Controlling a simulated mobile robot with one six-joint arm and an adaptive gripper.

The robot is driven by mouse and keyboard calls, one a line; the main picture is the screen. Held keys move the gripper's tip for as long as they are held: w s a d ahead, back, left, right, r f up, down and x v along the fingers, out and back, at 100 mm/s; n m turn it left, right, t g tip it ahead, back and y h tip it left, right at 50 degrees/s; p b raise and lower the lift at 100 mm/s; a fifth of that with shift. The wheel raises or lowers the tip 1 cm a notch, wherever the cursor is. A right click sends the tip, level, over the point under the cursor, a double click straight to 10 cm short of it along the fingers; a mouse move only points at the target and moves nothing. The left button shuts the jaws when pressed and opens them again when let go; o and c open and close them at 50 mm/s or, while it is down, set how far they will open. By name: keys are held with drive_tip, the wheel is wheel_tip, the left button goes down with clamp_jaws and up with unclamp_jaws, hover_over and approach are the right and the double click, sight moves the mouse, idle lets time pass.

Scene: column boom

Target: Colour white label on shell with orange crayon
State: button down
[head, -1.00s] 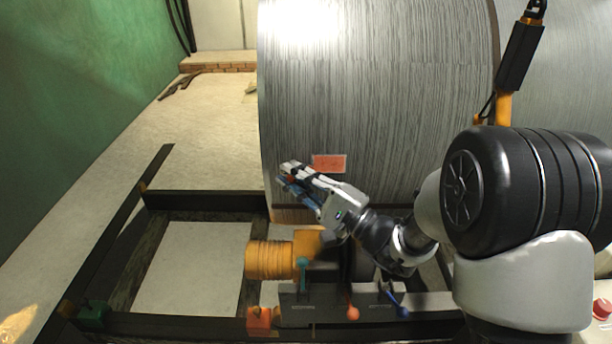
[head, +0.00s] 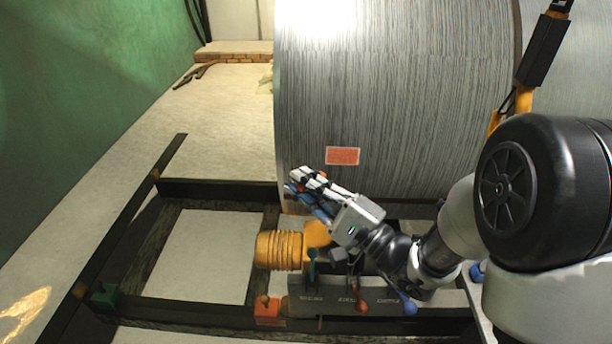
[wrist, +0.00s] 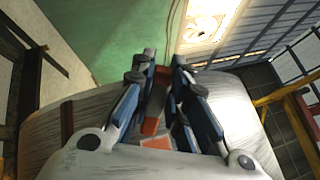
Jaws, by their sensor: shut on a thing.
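The shell is a large grey, streaked cylinder (head: 400,90) filling the upper middle of the head view. Its label (head: 342,156) is a small rectangle showing orange across its face, with a thin paler edge. The label also shows in the wrist view (wrist: 157,143), low between the fingers. My gripper (head: 300,183) is just below and left of the label, apart from it in the picture. In the wrist view its fingers (wrist: 160,95) are closed around an orange-red stick, the crayon (wrist: 152,125), largely hidden by the fingers.
A dark frame (head: 210,188) lies on the floor at left. A green wall (head: 90,100) bounds the left. Pale floor (head: 225,115) is open between.

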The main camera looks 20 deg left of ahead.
drive_tip(key=shift+s, duration=0.2)
drive_tip(key=s, duration=0.3)
drive_tip(key=shift+d+r, duration=0.15)
drive_tip(key=shift+d, duration=0.25)
drive_tip(key=shift+w, duration=0.1)
idle(0.3)
